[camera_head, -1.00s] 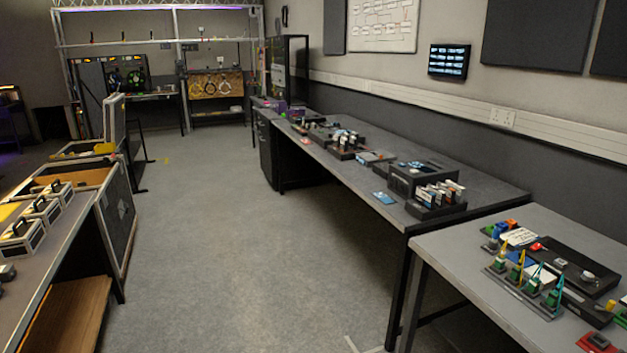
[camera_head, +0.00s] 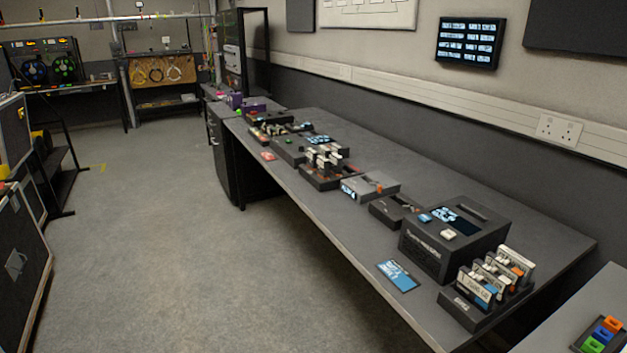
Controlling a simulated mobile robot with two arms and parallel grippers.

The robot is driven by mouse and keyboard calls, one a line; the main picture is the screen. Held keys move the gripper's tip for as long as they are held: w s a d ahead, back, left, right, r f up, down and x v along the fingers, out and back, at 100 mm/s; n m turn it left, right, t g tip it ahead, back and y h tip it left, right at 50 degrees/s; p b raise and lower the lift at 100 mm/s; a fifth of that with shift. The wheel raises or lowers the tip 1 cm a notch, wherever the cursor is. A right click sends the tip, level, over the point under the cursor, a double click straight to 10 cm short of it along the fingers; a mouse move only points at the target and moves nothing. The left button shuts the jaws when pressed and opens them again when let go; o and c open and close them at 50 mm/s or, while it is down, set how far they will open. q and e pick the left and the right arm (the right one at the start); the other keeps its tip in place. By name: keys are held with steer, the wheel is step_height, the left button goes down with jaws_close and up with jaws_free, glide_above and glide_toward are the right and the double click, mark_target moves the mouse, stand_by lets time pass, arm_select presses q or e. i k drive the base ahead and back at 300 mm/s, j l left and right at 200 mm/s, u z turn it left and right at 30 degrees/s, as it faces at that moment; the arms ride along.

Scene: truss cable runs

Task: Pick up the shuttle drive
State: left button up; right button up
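I cannot tell for sure which item is the shuttle drive. A black rack (camera_head: 478,312) at the near end of the long grey table (camera_head: 372,257) holds several upright drive-like cartridges with white labels and some orange and blue parts. A second rack (camera_head: 326,180) farther along holds similar white-topped pieces. A black box (camera_head: 437,262) with a screen on top stands beside the near rack, with a small blue item and a small white item on it. Neither of my grippers shows in this view.
A blue card (camera_head: 397,276) lies near the table's front edge. A grey device (camera_head: 369,186) and other black boxes stand farther back. Another table (camera_head: 562,338) with a coloured block tray is at the lower right. Open floor (camera_head: 170,250) lies left of the long table; a black case (camera_head: 18,255) stands far left.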

mark_target(323, 163)
steer(key=i+j, duration=0.2)
steer(key=i, duration=0.25)
steer(key=i+j, duration=0.15)
steer(key=i, duration=0.35)
